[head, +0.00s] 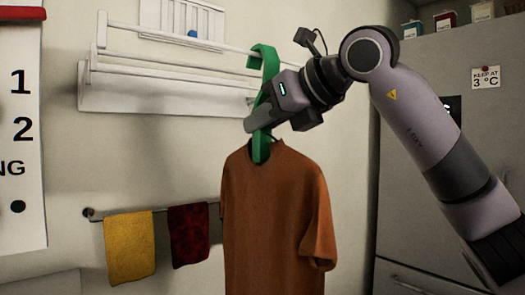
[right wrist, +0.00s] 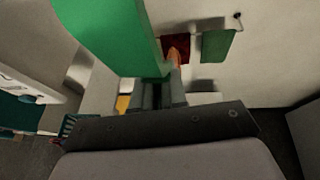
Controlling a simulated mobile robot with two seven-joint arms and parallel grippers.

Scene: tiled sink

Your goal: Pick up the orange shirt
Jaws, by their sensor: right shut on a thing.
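The orange shirt (head: 272,215) hangs upright on a green hanger (head: 265,62) in front of the wall in the head view. The hanger's hook end is level with the white rail of the wall rack; I cannot tell whether it touches the rail. My right gripper (head: 256,120) is shut on the hanger just above the shirt's collar. In the right wrist view the green hanger (right wrist: 110,35) rises from between the fingers (right wrist: 158,95), and a small bit of the orange shirt (right wrist: 174,57) shows beyond them. My left gripper is not in view.
A white wall rack (head: 160,75) is behind the hanger. A lower bar holds a yellow towel (head: 129,247) and a dark red towel (head: 188,235), left of the shirt. A grey fridge (head: 440,80) stands at right, behind my arm. A wall calendar (head: 20,130) hangs at far left.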

